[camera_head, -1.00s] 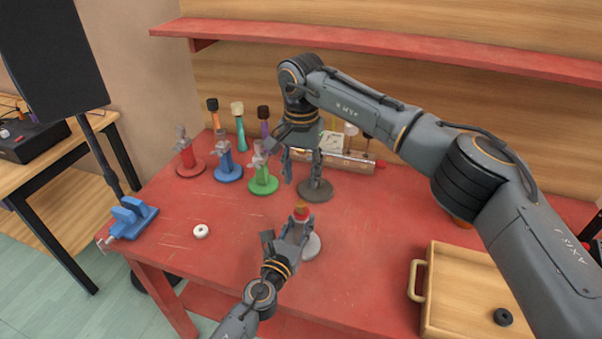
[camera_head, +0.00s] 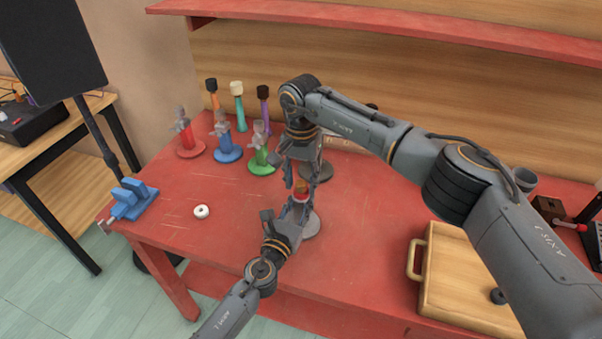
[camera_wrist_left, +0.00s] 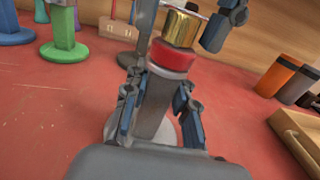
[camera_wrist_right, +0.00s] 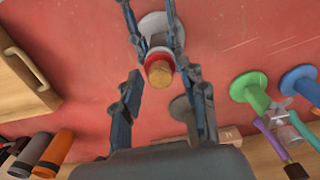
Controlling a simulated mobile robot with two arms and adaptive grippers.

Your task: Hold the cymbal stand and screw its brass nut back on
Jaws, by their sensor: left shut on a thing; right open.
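The cymbal stand's grey post (camera_wrist_left: 153,100) stands upright on a round grey base (camera_head: 311,228). A red ring (camera_wrist_left: 172,55) sits near the top of the post. The brass nut (camera_wrist_left: 182,28) is above it, with a dark tip showing at its top; it also shows in the right wrist view (camera_wrist_right: 160,74). My left gripper (camera_head: 295,208) is shut on the post below the red ring. My right gripper (camera_head: 301,181) points down from above, open, with its fingers on either side of the nut. I cannot tell whether they touch it.
Red (camera_head: 190,148), blue (camera_head: 228,152) and green (camera_head: 262,162) stands are at the back left, with several mallets behind. Another grey stand (camera_head: 316,172) is behind my right gripper. A white ring (camera_head: 201,211) and blue clamp (camera_head: 132,198) lie left. A wooden tray (camera_head: 460,300) is right.

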